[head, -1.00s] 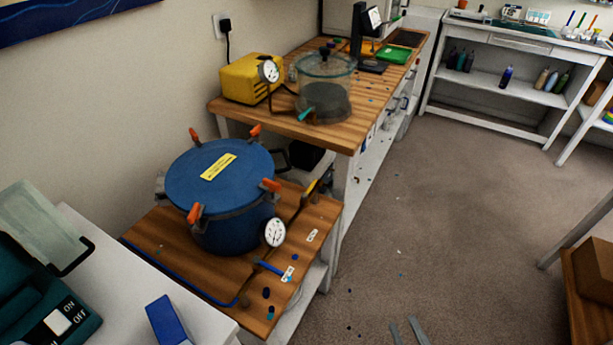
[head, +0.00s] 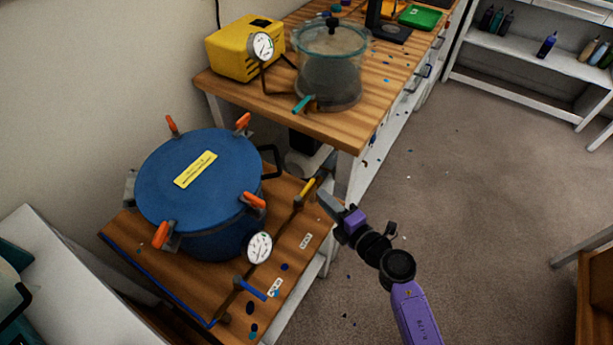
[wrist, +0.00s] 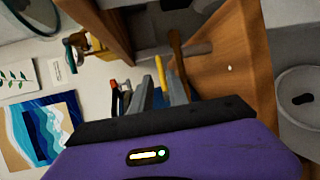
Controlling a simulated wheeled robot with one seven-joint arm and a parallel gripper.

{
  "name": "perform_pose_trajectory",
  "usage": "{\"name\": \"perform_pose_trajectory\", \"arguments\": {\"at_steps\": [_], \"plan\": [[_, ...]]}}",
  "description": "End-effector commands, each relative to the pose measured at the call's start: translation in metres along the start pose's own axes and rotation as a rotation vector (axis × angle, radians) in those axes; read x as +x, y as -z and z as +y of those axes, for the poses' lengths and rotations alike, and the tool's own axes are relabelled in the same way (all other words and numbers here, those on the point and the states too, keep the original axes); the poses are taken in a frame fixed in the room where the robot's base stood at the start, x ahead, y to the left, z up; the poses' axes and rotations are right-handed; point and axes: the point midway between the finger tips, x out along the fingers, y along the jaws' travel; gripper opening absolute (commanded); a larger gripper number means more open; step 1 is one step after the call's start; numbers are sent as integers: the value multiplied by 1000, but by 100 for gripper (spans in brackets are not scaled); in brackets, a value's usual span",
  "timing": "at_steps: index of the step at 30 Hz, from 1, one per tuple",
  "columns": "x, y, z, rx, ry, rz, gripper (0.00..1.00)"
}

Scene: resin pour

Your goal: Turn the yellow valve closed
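The yellow valve handle (head: 307,187) sits on the dark pipe at the right of the blue pressure pot (head: 200,185), near the wooden bench's right edge. My gripper (head: 328,203) is just to the right of the handle in the head view, pointing at it, and appears apart from it. In the wrist view the yellow handle (wrist: 160,72) shows beyond the grey fingers (wrist: 158,96), in line with the gap between them. The fingers look open and empty. A blue valve handle (head: 250,288) sits on the same pipe, nearer the front.
The pot has orange clamps and a round gauge (head: 259,247) near the pipe. A higher wooden table (head: 270,95) behind carries a yellow pump (head: 243,50) and a clear chamber (head: 330,75).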

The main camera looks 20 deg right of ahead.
Motion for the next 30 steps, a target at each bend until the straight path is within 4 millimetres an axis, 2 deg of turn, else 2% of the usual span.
{"name": "perform_pose_trajectory", "arguments": {"at_steps": [5, 12, 18, 30], "plan": [[10, 3, -2, -18, 7, 13, 20], [47, 3, -2, -17, 5, 12, 20], [70, 4, -2, -15, 6, 12, 20], [78, 4, -1, -15, 6, 11, 20]]}}
